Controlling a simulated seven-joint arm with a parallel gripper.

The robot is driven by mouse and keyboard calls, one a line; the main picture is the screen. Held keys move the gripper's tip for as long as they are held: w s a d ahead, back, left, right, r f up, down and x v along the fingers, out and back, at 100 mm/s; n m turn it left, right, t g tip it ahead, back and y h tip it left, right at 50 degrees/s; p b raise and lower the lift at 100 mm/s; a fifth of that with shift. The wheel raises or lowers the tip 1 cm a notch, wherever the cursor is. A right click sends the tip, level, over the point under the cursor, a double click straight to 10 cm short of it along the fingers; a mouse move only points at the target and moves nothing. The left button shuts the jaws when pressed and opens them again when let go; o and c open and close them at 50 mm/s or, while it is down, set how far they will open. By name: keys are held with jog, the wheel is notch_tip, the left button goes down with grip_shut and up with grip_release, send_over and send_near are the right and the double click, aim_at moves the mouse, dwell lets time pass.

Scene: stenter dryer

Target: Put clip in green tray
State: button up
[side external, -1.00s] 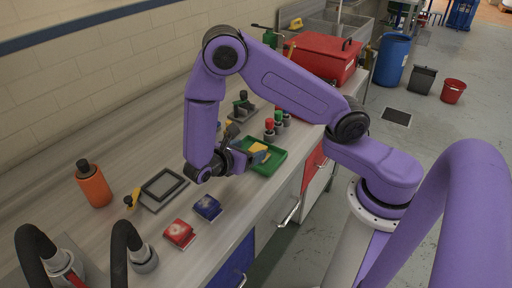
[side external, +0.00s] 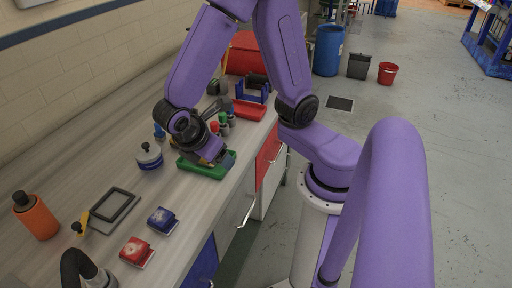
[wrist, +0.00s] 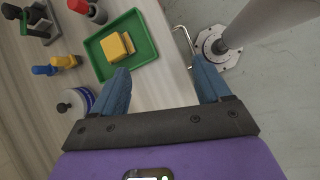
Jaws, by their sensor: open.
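The green tray (side external: 187,168) lies on the bench near its front edge, and it shows more fully in the wrist view (wrist: 146,57). A yellow blocky piece (wrist: 117,46), which looks like the clip, rests inside the tray, touching nothing of mine. My gripper (wrist: 163,86) is open, with two blue fingers and nothing between them. In the wrist view its left fingertip is just below the tray's lower edge, and the yellow piece lies outside the jaws. In the side view my wrist and gripper cover much of the tray and hide the yellow piece.
A white jar (side external: 149,156) with a blue rim, a black frame (side external: 114,205) and two small packets (side external: 162,220) are on the bench. An orange bottle (side external: 36,216) stands at left. A red box (side external: 243,57) is behind.

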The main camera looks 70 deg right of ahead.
jog(key=s+r+m+y, duration=0.2)
jog(key=s+r+y, duration=0.2)
jog(key=s+y, duration=0.3)
jog(key=s, duration=0.4)
jog(key=shift+d+r, duration=0.2)
jog(key=shift+w, duration=0.1)
dwell(0.6)
